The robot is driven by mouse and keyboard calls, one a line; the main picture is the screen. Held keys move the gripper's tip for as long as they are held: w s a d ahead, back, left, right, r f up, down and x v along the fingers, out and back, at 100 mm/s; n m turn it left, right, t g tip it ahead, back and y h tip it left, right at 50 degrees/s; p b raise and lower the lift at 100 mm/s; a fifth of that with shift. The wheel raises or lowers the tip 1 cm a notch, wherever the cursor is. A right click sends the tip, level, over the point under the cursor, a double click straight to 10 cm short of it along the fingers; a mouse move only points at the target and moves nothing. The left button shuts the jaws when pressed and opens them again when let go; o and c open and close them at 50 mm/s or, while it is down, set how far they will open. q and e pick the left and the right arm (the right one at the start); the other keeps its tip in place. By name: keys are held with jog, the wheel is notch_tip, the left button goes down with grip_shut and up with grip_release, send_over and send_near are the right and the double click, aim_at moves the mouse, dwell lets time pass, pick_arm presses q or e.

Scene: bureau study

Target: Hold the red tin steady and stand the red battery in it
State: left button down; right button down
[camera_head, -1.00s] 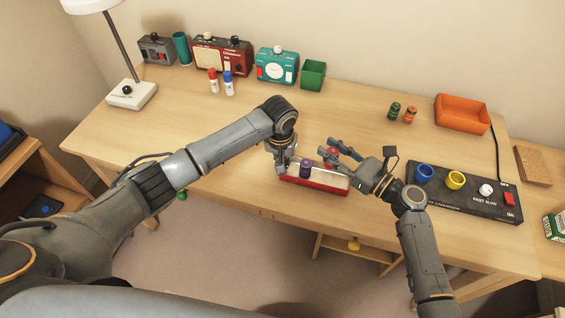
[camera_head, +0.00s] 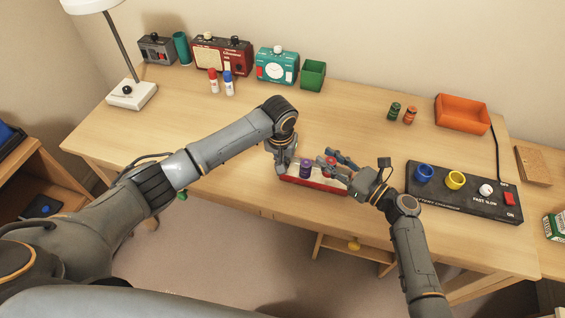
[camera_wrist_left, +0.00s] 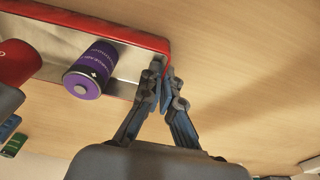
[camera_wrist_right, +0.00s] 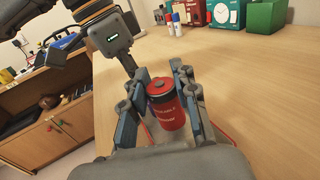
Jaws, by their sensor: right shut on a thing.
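The red tin (camera_head: 298,181) is a shallow tray with a bright metal inside, near the desk's front edge. My left gripper (camera_head: 282,172) is at its left end; in the left wrist view its fingers (camera_wrist_left: 165,82) are closed on the tin's end wall. A purple battery (camera_wrist_left: 88,76) stands upright in the tin. My right gripper (camera_head: 329,160) is shut on the red battery (camera_wrist_right: 168,106), which is upright between its fingers. The red battery is over or in the tin, right of the purple one; its lower end is hidden in the head view, and I cannot tell if it touches the bottom.
A black battery charger (camera_head: 464,196) with blue and yellow rings lies right of my right arm. Green (camera_head: 394,109) and orange (camera_head: 410,115) batteries stand before an orange bin (camera_head: 463,113). Radios, glue sticks and a green box (camera_head: 313,75) line the back. The desk's middle is clear.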

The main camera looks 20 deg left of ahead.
jog(key=shift+f, duration=1.7)
jog(key=c, duration=1)
grip_release()
jog(key=shift+o, duration=0.2)
jog(key=shift+f, duration=0.1)
jog(key=shift+d, duration=0.1)
jog(key=v, duration=1.2)
pick_arm(q)
jog(key=c, duration=1.4)
grip_release()
jog(key=shift+c, duration=0.2)
